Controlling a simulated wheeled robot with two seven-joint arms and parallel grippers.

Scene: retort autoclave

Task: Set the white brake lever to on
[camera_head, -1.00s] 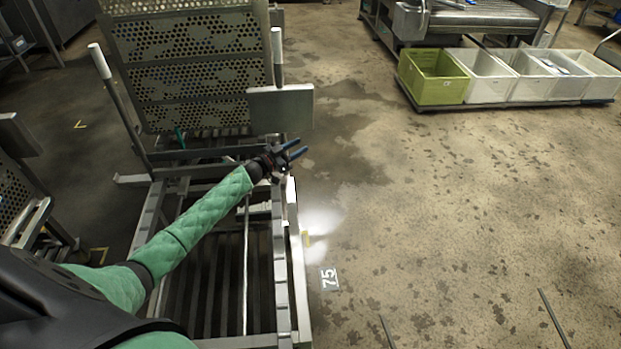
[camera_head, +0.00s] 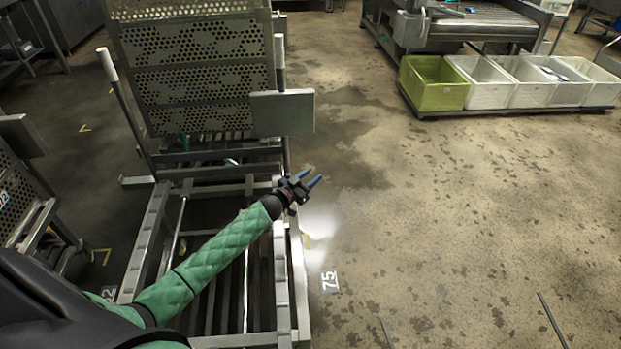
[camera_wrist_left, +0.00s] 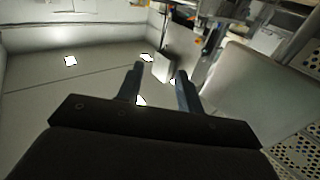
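A small white piece (camera_head: 231,162) lies low on the trolley frame, below the perforated basket; I cannot tell if it is the brake lever. A tall bar with a white grip (camera_head: 107,63) leans at the trolley's left side, and a similar pale grip (camera_head: 279,48) stands at its right. My left gripper (camera_head: 315,174) is open and empty, beside the frame's right rail and below the grey plate. Its two blue fingers stand apart in the left wrist view (camera_wrist_left: 159,72). No lever shows between them. My right gripper is out of view.
A grey plate (camera_head: 282,112) sticks out from the right of the perforated basket (camera_head: 200,65). The metal frame's right rail (camera_head: 283,285) runs under my left arm. A green bin (camera_head: 435,83) and several white bins stand far right.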

